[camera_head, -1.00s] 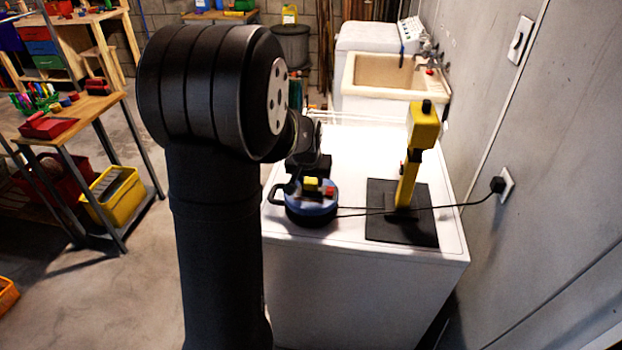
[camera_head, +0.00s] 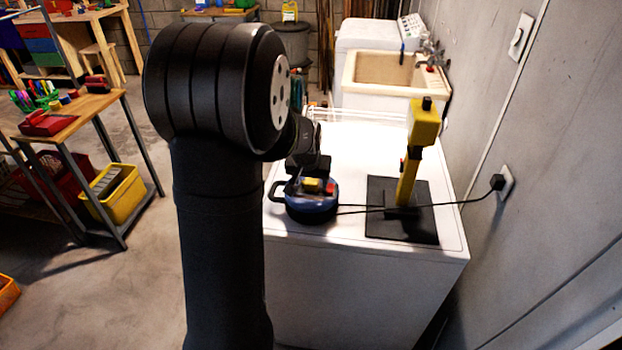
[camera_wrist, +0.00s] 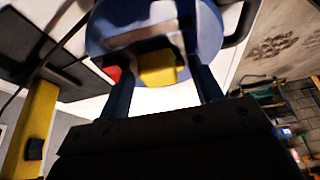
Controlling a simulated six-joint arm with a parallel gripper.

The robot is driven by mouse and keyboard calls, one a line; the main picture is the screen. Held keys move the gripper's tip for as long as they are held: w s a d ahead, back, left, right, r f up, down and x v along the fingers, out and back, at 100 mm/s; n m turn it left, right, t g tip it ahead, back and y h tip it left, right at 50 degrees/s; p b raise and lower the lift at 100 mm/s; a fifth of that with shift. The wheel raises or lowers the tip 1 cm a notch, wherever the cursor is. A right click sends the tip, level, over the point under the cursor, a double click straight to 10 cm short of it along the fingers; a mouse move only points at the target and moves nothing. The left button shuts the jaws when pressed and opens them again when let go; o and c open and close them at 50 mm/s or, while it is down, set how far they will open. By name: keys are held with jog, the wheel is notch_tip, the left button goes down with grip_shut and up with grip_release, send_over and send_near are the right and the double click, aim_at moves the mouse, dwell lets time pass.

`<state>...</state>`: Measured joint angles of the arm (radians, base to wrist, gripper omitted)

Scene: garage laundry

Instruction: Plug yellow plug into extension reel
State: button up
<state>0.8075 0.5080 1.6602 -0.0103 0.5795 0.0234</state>
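The blue extension reel (camera_head: 313,210) sits on the white worktop, near its front left part. The yellow plug (camera_head: 312,186) shows low over the top of the reel, beside a red part (camera_head: 330,188). My gripper (camera_head: 306,172) is directly above the reel, partly hidden by my arm. In the wrist view, the yellow plug (camera_wrist: 160,68) lies between the two fingers of my gripper (camera_wrist: 162,85), with the blue reel (camera_wrist: 150,12) behind it. Whether the plug is seated is hidden.
A yellow tool (camera_head: 408,165) stands upright on a black mat (camera_head: 420,228) right of the reel. A black cable crosses there to a wall plug (camera_head: 497,182). A sink (camera_head: 385,75) is behind. The worktop behind the reel is clear.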

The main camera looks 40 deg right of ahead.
jog(key=v, duration=1.7)
jog(key=shift+r, duration=0.3)
jog(key=x, duration=1.7)
jog(key=shift+s, duration=0.1)
jog(key=shift+a+r, duration=0.1)
jog(key=shift+f, duration=0.25)
jog(key=shift+r, duration=2.9)
jog(key=shift+o, duration=0.5)
